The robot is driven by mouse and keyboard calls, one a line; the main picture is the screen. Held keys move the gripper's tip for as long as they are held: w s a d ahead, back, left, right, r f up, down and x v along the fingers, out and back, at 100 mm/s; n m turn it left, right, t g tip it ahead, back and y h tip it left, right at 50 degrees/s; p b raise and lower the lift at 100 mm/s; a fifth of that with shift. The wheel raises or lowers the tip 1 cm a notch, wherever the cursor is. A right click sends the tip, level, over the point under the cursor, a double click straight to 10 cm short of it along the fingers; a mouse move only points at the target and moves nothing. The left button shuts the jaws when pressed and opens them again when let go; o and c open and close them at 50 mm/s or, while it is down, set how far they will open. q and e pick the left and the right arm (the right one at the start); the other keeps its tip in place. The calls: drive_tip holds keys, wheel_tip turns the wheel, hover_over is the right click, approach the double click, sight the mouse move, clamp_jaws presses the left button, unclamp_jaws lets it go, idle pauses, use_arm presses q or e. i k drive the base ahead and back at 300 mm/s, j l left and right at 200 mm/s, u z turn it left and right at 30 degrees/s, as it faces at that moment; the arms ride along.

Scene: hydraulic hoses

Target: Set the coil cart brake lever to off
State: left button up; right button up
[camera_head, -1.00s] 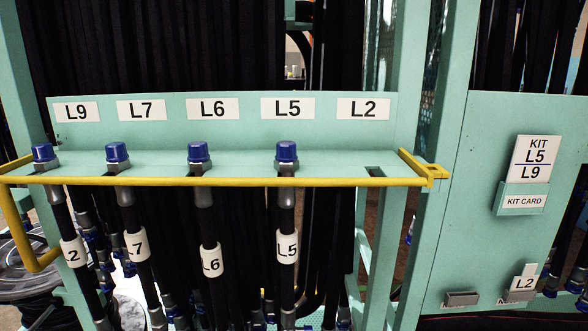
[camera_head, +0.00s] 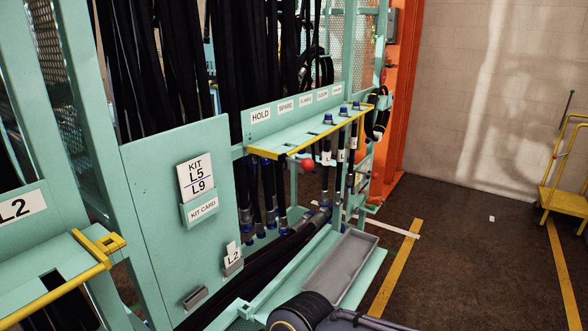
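A yellow cart (camera_head: 566,200) stands on the floor at the right edge of the head view, partly cut off by the frame. A thin upright rod (camera_head: 566,108) with a dark tip rises beside its handle. I cannot tell whether this is the coil cart or whether the rod is its brake lever. A red ball knob (camera_head: 308,164) shows below the yellow rail of the teal rack; what it belongs to is unclear. Neither gripper's fingers are in view. A dark rounded arm link of mine shows at the bottom middle.
The teal hose rack (camera_head: 290,132) with labelled slots and the kit card panel (camera_head: 160,190) fill the left and middle. A grey tray (camera_head: 341,262) sits low in front. Open dark floor (camera_head: 460,260) with yellow lines lies to the right, before a pale wall (camera_head: 480,90).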

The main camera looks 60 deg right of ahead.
sight(374, 175)
drive_tip(key=z, duration=2.5)
drive_tip(key=i+l, duration=0.25)
drive_tip(key=i, duration=0.15)
drive_tip(key=i+l+z, duration=0.1)
drive_tip(key=i+l, duration=0.15)
drive_tip(key=i, duration=0.2)
drive_tip(key=i+l, duration=0.25)
drive_tip(key=i, duration=0.2)
drive_tip(key=i+l+z, duration=0.1)
drive_tip(key=i, duration=0.3)
drive_tip(key=i+l, duration=0.3)
drive_tip(key=i, duration=0.15)
drive_tip(key=i+j, duration=0.1)
drive_tip(key=i, duration=0.35)
drive_tip(key=i+j+z, duration=0.15)
drive_tip(key=i, duration=0.3)
